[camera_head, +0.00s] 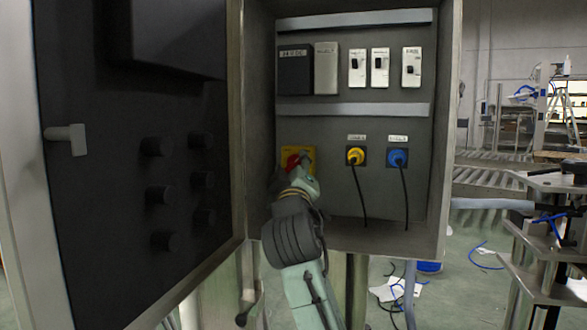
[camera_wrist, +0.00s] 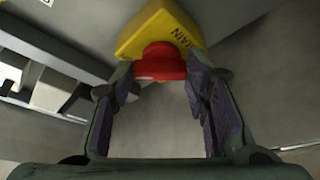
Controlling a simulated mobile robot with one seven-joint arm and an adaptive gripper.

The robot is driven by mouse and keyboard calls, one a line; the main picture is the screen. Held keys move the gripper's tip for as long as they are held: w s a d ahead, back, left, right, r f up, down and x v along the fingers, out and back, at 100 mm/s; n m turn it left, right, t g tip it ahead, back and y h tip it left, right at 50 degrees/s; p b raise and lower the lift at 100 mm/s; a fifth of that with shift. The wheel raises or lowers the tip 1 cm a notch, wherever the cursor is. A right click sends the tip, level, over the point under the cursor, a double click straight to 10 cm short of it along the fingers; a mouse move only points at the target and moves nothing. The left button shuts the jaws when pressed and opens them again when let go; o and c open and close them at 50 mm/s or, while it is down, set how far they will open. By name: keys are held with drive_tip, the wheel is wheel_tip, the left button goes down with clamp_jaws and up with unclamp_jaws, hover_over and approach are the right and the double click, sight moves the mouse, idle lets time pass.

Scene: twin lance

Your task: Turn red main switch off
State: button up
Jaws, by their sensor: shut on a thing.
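The red main switch (camera_head: 293,161) sits on a yellow plate (camera_head: 308,153) at the lower left of the cabinet's back panel. In the wrist view the red switch (camera_wrist: 160,62) is at the far end of my gripper (camera_wrist: 163,85), between its two fingers, and the yellow plate (camera_wrist: 152,32) carries the word MAIN. My gripper (camera_head: 297,170) is shut on the red switch. In the head view my gripper and wrist hide part of the switch and plate, so the exact angle of the knob is unclear.
The open cabinet door (camera_head: 140,150) stands at the left. A yellow plug (camera_head: 355,156) and a blue plug (camera_head: 397,157) with hanging black cables are right of the switch. Breakers (camera_head: 380,67) sit above. The cabinet's right wall (camera_head: 449,130) bounds the space.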

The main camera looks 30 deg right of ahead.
drive_tip(key=shift+c, duration=0.9)
drive_tip(key=shift+n, duration=0.3)
drive_tip(key=n+p, duration=0.1)
drive_tip(key=n+y+p, duration=0.1)
drive_tip(key=n, duration=0.1)
drive_tip(key=shift+s+r, duration=0.1)
drive_tip(key=shift+r, duration=0.15)
drive_tip(key=n+p, duration=0.1)
drive_tip(key=n, duration=0.1)
drive_tip(key=n+g+y+p, duration=0.1)
drive_tip(key=n, duration=0.1)
drive_tip(key=n+y+p, duration=0.1)
drive_tip(key=n, duration=0.1)
drive_tip(key=shift+r+g+p, duration=0.25)
drive_tip(key=shift+g+p, duration=0.05)
drive_tip(key=shift+g, duration=0.1)
drive_tip(key=n+g+p, duration=0.1)
drive_tip(key=n, duration=0.1)
drive_tip(key=n+p, duration=0.1)
drive_tip(key=n, duration=0.1)
drive_tip(key=shift+r+g+y, duration=0.1)
drive_tip(key=shift+g+y, duration=0.2)
drive_tip(key=shift+g, duration=0.1)
drive_tip(key=shift+n+g+p, duration=0.9)
drive_tip(key=shift+n+p, duration=0.25)
drive_tip(key=shift+n, duration=0.65)
